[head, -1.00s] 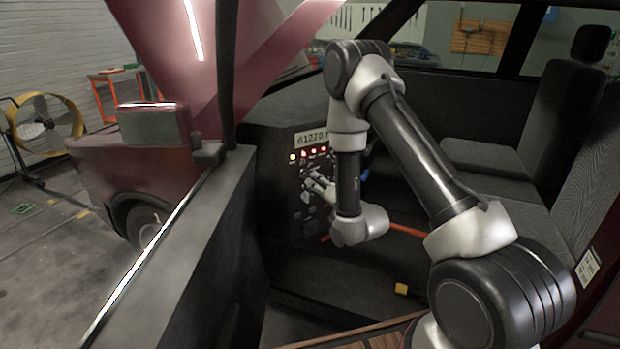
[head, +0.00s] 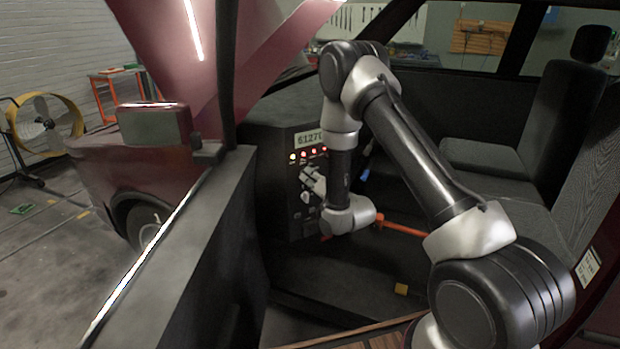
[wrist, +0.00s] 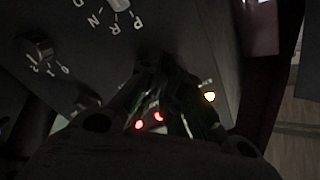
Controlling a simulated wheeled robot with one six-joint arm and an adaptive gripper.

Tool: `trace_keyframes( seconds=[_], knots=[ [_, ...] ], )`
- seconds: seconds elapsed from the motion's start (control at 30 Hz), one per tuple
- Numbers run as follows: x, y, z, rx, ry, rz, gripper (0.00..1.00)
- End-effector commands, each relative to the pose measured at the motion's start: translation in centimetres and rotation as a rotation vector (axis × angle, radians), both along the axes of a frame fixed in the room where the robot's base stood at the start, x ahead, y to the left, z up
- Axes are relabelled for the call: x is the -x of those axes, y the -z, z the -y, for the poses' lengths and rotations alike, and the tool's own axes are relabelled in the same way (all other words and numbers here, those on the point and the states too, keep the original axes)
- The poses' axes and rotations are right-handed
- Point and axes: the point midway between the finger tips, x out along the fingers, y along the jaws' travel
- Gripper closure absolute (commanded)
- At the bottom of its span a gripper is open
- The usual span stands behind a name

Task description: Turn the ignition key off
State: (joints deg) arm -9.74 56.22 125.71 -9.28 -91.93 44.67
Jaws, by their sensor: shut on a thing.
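My gripper (head: 311,184) is at the dark control panel (head: 275,200) in the car, below the row of lamps. It also shows in the wrist view (wrist: 166,72), where its fingers are closed together against the panel. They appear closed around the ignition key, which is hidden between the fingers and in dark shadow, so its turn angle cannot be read. A yellow lamp (wrist: 210,97) and red lamps (wrist: 139,125) are lit beside the fingers.
A selector knob marked P R N D (wrist: 118,5) and another labelled knob (wrist: 38,47) sit near the fingers. A display (head: 307,138) is above the lamps, partly covered by my arm. The car door (head: 190,255) stands left; seats (head: 495,150) are right.

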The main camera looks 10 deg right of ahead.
Motion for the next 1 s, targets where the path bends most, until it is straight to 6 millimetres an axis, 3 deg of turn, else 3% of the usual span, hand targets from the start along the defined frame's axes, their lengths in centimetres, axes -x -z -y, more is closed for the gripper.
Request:
trace_keyframes(
  seconds=[0.37,1.0],
  knots=[
    [0.03,0.0,0.0,0.093,0.001,0.031,1.0],
    [0.1,-0.06,-0.15,0.575,0.001,0.196,1.0]
  ],
)
